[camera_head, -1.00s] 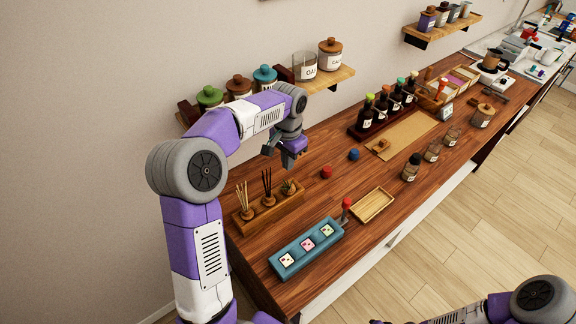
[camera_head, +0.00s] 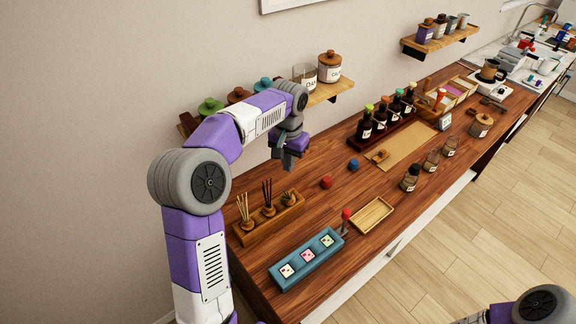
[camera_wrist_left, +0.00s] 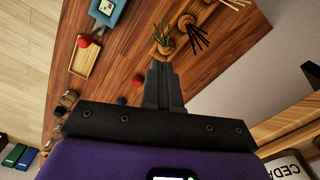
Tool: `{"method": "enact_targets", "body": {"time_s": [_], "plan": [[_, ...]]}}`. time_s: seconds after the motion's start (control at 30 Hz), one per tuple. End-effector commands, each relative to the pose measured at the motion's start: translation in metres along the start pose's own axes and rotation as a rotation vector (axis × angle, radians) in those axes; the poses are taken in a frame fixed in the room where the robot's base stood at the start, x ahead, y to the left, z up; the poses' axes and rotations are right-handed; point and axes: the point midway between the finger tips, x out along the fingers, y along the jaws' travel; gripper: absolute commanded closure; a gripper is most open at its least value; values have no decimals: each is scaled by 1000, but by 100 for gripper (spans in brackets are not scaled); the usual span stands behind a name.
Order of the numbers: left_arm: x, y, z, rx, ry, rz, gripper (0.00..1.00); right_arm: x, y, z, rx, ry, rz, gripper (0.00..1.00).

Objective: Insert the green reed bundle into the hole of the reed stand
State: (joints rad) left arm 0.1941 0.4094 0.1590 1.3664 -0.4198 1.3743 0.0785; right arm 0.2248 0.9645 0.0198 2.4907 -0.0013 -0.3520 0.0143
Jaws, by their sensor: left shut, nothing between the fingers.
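The reed stand (camera_head: 262,228) is a long wooden block at the near left of the counter, with small round holders along it. The green reed bundle (camera_head: 288,195) is short and sits at its right end, seemingly standing in the holder there. It also shows in the left wrist view (camera_wrist_left: 163,38), just beyond the fingertips; how deep it sits is hidden. Black and brown reed bundles stand in the other holders. My left gripper (camera_head: 290,164) points down above and behind the stand, apart from the bundle. Its fingers (camera_wrist_left: 161,66) are together and empty. My right gripper is out of frame.
A teal tray (camera_head: 318,262) with three picture tiles and a small wooden tray (camera_head: 386,207) lie in front. A red ball (camera_head: 326,182) and a blue ball (camera_head: 353,164) lie right of the stand. A wall shelf (camera_head: 330,90) with jars is behind my left arm.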

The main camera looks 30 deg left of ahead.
Motion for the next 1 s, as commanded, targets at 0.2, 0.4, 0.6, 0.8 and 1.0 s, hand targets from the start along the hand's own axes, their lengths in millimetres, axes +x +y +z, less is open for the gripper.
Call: {"method": "enact_targets", "body": {"time_s": [0.2, 0.4, 0.6, 0.8, 1.0], "plan": [[8, 2, 0, -419, -2, 0, 100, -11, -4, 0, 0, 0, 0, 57], [16, 2, 0, -807, 0, -1, 100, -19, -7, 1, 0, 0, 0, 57], [22, 1, 1, -1112, 2, 0, 100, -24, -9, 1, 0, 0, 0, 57], [26, 0, 1, -1258, 4, 1, 100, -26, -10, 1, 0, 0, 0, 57], [36, 0, 2, -1281, 3, 0, 100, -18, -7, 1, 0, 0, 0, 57]]}}
